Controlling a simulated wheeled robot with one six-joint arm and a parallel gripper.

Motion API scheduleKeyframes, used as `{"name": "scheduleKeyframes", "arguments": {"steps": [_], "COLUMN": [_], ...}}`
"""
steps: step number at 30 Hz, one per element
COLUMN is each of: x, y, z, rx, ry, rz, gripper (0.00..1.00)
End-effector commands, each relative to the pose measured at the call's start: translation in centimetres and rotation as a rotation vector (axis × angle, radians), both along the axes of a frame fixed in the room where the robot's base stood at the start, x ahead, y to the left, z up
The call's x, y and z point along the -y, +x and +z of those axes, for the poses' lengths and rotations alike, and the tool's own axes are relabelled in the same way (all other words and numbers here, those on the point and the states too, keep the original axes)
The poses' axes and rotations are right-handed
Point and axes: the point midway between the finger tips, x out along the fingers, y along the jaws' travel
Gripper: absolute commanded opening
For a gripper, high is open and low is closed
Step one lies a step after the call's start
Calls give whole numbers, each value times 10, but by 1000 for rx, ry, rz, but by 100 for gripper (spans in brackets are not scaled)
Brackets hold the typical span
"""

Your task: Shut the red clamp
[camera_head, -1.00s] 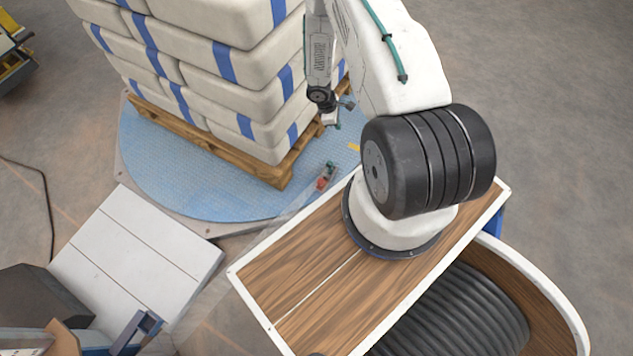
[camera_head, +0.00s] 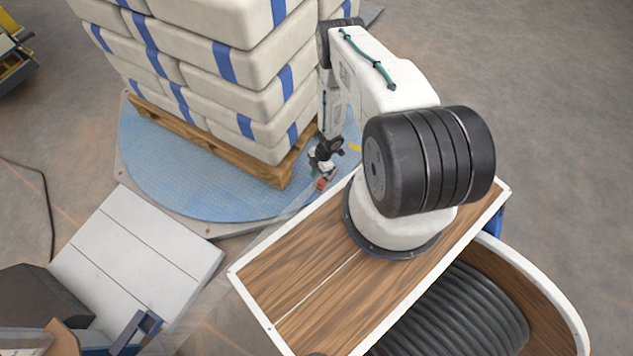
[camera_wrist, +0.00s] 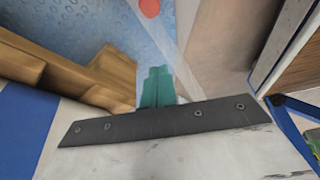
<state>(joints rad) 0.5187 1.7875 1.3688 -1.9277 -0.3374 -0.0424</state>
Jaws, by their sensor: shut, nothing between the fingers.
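The red clamp (camera_head: 321,184) is a small red piece in the head view, at the near edge of the blue turntable, just left of my wooden-topped base. My gripper (camera_head: 315,171) is just above it in the picture, partly covering it; whether they touch cannot be told. In the wrist view, my teal fingers (camera_wrist: 157,85) are shut together and empty. A round red part (camera_wrist: 150,8) shows beyond their tips at the top edge, apart from them in the picture. Whether the clamp is open or shut is too small to tell.
A wooden pallet (camera_head: 283,174) with stacked white, blue-banded sacks (camera_head: 235,75) stands on the blue turntable (camera_head: 190,188), close behind my gripper. A clear sheet (camera_wrist: 200,50) runs beside the red part. A pale ramp (camera_head: 135,250) lies at the left.

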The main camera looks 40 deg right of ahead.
Motion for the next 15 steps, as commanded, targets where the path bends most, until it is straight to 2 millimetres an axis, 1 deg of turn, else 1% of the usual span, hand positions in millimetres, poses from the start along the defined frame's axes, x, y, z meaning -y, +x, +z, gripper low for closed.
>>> {"name": "scheduleKeyframes", "arguments": {"steps": [5, 15], "x": [-7, -29], "y": [-1, 2], "z": [-18, -82], "rx": [-1, 0], "ry": [0, -1], "rz": [0, 2], "gripper": [0, 0]}}
